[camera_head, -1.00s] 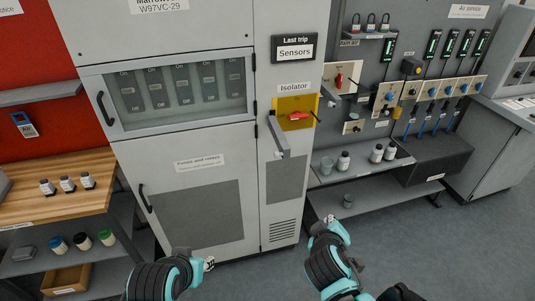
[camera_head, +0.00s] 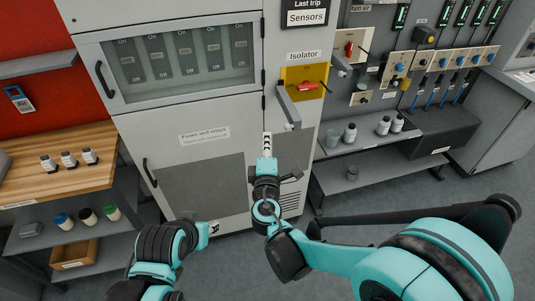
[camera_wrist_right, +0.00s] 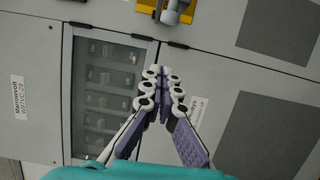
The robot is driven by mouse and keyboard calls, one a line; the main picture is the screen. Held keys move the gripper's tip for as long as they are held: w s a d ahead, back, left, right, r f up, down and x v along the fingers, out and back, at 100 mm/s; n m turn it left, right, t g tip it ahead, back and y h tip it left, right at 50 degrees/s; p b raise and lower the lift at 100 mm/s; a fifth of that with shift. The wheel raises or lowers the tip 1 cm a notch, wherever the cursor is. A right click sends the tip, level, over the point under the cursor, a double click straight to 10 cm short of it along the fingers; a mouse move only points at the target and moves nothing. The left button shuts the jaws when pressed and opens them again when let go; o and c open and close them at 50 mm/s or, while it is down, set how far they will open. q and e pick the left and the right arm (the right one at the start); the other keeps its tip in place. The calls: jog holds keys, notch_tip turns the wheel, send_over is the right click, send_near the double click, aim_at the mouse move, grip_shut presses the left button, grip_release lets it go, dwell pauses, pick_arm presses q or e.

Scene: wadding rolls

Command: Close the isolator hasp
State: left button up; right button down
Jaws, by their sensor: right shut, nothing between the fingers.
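The isolator is a yellow plate (camera_head: 303,77) with a red handle (camera_head: 308,86) on the grey cabinet's right-hand section. The hasp (camera_head: 287,106) is a grey bar at the plate's left side, swung out and standing clear of the red handle. My right gripper (camera_head: 267,138) is below and left of the hasp, apart from it, shut and empty. In the right wrist view its fingertips (camera_wrist_right: 158,77) meet, and part of the yellow plate (camera_wrist_right: 183,13) shows at the top edge. My left gripper (camera_head: 213,228) is low in front of the cabinet; its fingers are too small to judge.
A windowed breaker door (camera_head: 170,58) is at the upper left of the cabinet. A wooden bench (camera_head: 75,180) with bottles stands left. A shelf (camera_head: 375,140) with bottles and a valve panel stand right of the isolator. Floor in front is open.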

jog(key=w+d+b, duration=0.1)
jog(key=w+d, duration=0.2)
jog(key=d, duration=0.1)
jog(key=shift+w, duration=0.2)
dwell(0.4)
